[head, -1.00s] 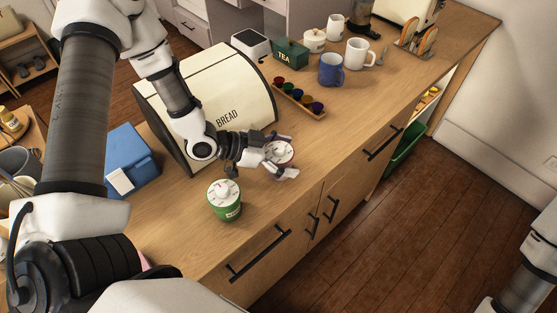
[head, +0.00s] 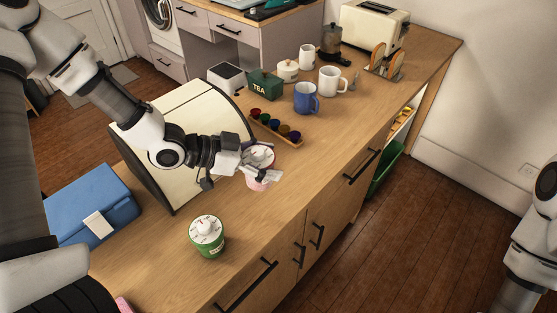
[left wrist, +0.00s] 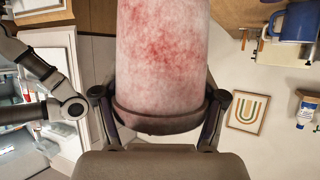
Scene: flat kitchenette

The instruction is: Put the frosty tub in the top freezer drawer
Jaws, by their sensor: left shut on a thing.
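The frosty tub (head: 257,184) is a pinkish tub with a pale lid, held over the counter in front of the bread box. In the left wrist view its frosted pink-white side (left wrist: 163,55) fills the upper middle, upright in the picture, with a darker band at one end. My left gripper (head: 261,172) is shut on it, with fingers on both sides. My right arm shows at the right edge of the head view, but its gripper is out of frame.
A green tub (head: 208,243) with a white lid stands on the wooden counter (head: 160,262). The bread box (head: 190,120) stands behind my left gripper. A small rack of colored cups (head: 275,127), a blue mug (head: 306,98) and a blue box (head: 92,205) are nearby.

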